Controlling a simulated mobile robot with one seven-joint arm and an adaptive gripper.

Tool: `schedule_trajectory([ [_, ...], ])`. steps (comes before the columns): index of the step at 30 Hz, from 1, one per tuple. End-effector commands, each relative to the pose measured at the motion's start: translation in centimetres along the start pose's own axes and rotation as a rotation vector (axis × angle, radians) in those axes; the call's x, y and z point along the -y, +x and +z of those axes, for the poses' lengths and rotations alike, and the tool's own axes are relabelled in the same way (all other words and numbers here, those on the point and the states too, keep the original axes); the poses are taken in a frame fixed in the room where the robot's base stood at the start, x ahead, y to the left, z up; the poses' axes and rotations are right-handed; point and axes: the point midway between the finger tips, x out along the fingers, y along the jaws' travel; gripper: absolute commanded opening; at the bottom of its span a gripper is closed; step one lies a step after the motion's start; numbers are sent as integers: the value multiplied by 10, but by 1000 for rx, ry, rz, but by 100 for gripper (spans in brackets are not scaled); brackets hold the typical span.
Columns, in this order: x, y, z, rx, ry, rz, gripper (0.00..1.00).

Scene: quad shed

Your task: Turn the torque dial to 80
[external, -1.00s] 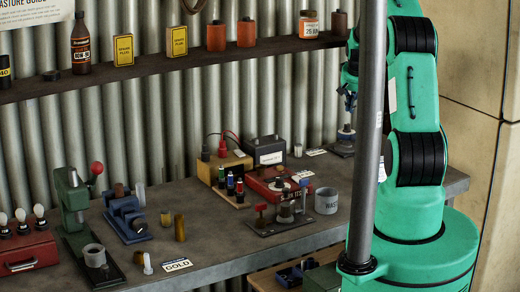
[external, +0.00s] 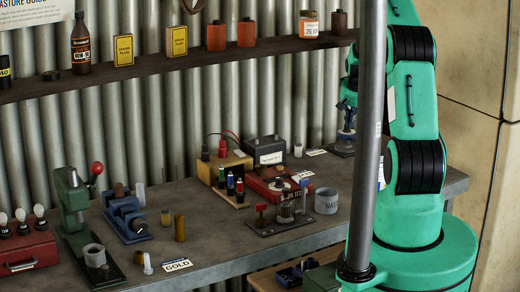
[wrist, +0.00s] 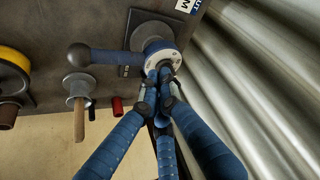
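A round fixture with a white-marked dial ring (wrist: 160,55) stands on a grey round base at the top middle of the wrist view. A dark arm with a ball end reaches left from it. It looks like the torque dial; I cannot read its numbers. My gripper (wrist: 161,82) has its blue fingers pointed at the dial's near side, with the tips close together at or against it. Whether they grip it is unclear. In the external view my gripper (external: 346,110) is just above the same fixture (external: 343,147) at the bench's back right.
A grey round post with a wooden handle (wrist: 79,115) and a red cylinder (wrist: 117,105) are left of my fingers. Corrugated wall (wrist: 265,70) is close on the right. A red box (external: 270,182) and a grey cup (external: 326,200) stand on the bench (external: 215,240).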

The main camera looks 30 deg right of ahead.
Motion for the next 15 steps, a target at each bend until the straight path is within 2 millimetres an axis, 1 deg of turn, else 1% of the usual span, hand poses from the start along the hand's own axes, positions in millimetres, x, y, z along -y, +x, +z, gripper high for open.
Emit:
schedule_trajectory([
  [1, 0, 5, 3, 0, 0, 0, 0],
  [6, 0, 11, 5, -1, 0, 0, 0],
  [15, 0, 12, 6, -1, 0, 0, 0],
])
